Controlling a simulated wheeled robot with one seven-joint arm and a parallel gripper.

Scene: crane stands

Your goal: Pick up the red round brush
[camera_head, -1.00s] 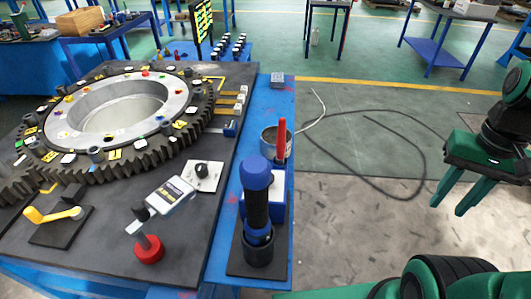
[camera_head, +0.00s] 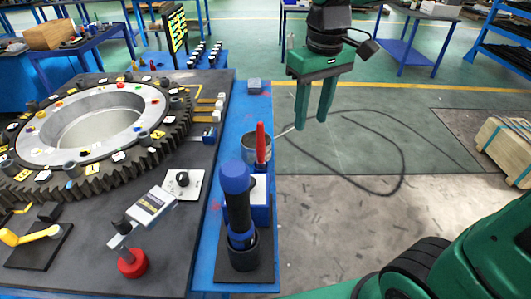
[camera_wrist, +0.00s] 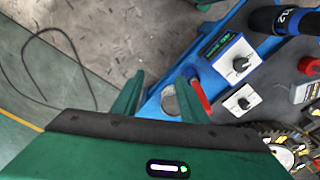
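The red round brush (camera_head: 260,143) stands upright with its red handle up in a metal cup (camera_head: 247,148) on the blue strip at the table's right side. Its lower end is hidden in the cup. In the wrist view the red brush (camera_wrist: 201,95) lies just right of the right finger, and the cup (camera_wrist: 170,103) shows between the fingers. My gripper (camera_head: 312,122) is open and empty, pointing down, right of the brush and apart from it in the head view. My gripper also shows in the wrist view (camera_wrist: 161,82).
A blue-and-black cylindrical tool (camera_head: 238,205) stands in front of the brush. A large toothed ring (camera_head: 45,168) fills the left of the table. A red knob (camera_head: 132,263) stands near the front.

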